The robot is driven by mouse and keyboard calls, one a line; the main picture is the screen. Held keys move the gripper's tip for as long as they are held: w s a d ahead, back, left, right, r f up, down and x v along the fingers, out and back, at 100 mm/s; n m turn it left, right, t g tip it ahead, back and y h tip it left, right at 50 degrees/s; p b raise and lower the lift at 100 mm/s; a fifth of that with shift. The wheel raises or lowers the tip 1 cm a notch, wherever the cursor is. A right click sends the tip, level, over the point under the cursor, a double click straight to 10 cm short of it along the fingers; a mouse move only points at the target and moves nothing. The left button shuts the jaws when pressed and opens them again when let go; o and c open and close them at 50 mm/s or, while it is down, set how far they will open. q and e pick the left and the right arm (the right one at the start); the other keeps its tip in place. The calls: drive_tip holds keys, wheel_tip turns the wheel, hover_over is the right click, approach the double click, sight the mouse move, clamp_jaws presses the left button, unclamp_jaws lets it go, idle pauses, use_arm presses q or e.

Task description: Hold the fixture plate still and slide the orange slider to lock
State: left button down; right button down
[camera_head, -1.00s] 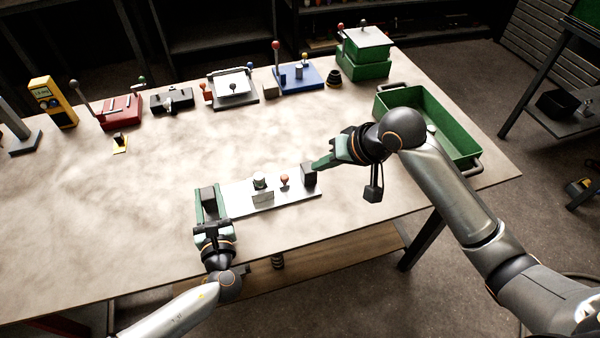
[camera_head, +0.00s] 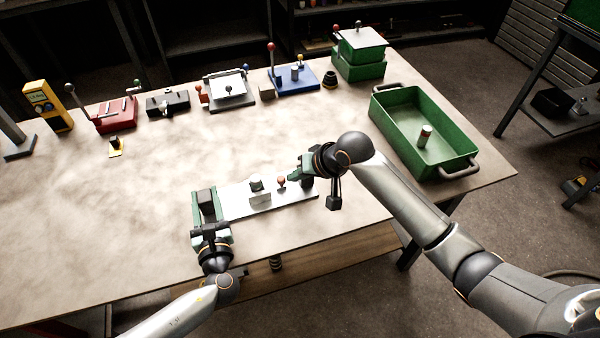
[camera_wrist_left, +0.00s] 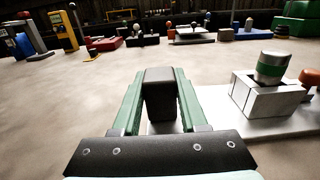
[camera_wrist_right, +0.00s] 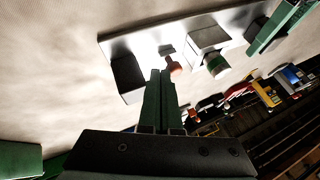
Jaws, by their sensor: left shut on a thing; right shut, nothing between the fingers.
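The fixture plate (camera_head: 240,203) is a light metal plate on the near part of the bench, with a dark block at each end. My left gripper (camera_head: 206,207) is shut on the dark block (camera_wrist_left: 160,92) at the plate's left end. The orange slider (camera_head: 281,182) stands on the plate's right half; it also shows in the right wrist view (camera_wrist_right: 176,68). A white block (camera_head: 260,197) with a green-banded cylinder (camera_head: 257,185) is left of it. My right gripper (camera_wrist_right: 160,78) is shut and empty, its fingertips close beside the orange slider; contact cannot be told.
A green tray (camera_head: 376,110) with a small cylinder (camera_head: 424,135) inside stands at the right. A blue fixture (camera_head: 296,82), a red fixture (camera_head: 117,114) and a yellow meter (camera_head: 47,106) line the back. The bench left of the plate is clear.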

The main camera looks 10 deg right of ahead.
use_arm(q)
drive_tip(key=shift+s+f, duration=0.15)
drive_tip(key=shift+f, duration=0.25)
use_arm(e)
drive_tip(key=shift+s+a, duration=0.15)
drive_tip(key=shift+a, duration=1)
drive_tip(key=v, duration=1)
drive_tip(key=shift+d, duration=0.15)
use_arm(q)
drive_tip(key=c, duration=0.8)
unclamp_jaws()
drive_tip(key=shift+c, duration=0.2)
drive_tip(key=o, duration=0.8)
drive_tip(key=shift+r, duration=0.3)
drive_tip(key=shift+o, duration=0.2)
